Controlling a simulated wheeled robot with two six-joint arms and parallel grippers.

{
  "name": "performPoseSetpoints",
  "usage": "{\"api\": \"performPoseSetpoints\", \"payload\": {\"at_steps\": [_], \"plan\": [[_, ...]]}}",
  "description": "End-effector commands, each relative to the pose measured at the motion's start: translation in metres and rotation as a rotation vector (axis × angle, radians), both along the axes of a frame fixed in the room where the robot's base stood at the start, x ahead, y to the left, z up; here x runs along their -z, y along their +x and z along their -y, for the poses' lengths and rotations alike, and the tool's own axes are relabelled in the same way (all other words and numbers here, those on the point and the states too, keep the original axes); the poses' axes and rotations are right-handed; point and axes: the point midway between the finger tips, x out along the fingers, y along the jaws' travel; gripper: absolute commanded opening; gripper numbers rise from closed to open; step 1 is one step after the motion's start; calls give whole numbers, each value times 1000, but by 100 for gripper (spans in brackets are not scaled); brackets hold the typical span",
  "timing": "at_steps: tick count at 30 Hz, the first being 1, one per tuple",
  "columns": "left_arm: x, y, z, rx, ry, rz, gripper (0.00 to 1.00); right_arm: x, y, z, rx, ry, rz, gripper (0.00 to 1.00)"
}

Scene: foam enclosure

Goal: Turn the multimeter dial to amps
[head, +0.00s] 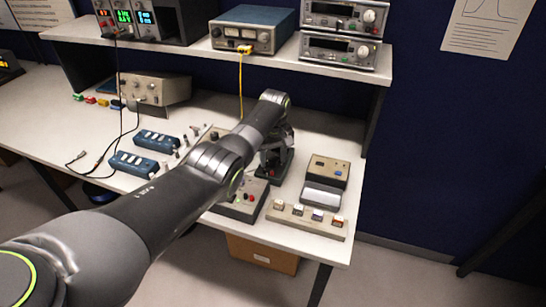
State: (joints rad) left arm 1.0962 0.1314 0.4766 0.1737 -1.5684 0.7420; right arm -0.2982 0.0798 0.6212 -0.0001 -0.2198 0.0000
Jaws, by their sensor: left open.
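My left arm reaches in from the lower left across the bench. My left gripper (270,172) points down near the bench's right part, dark and small, with its jaws open. A grey box with red and black knobs or sockets (249,197) sits just below the gripper and is partly hidden by my arm. It may be the multimeter, but I cannot make out a dial or markings. Whether the gripper touches anything is hidden. My right gripper is not in view.
To the right stand a small brown-topped device (328,170) and a strip with several coloured buttons (306,219). Blue power strips (157,139) lie to the left. A shelf (325,69) with instruments and a hanging yellow cable (241,85) runs above the bench's back.

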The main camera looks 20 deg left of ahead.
Motion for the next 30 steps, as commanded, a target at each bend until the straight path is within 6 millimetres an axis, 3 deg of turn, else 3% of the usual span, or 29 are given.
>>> {"api": "performPoseSetpoints", "payload": {"at_steps": [2,12,22,30], "plan": [[0,0,0,0,0,0,48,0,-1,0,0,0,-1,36],[0,0,0,0,0,0,4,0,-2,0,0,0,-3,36],[-1,0,0,46,0,1,4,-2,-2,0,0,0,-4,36],[-2,0,0,217,0,0,4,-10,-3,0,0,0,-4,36]]}}
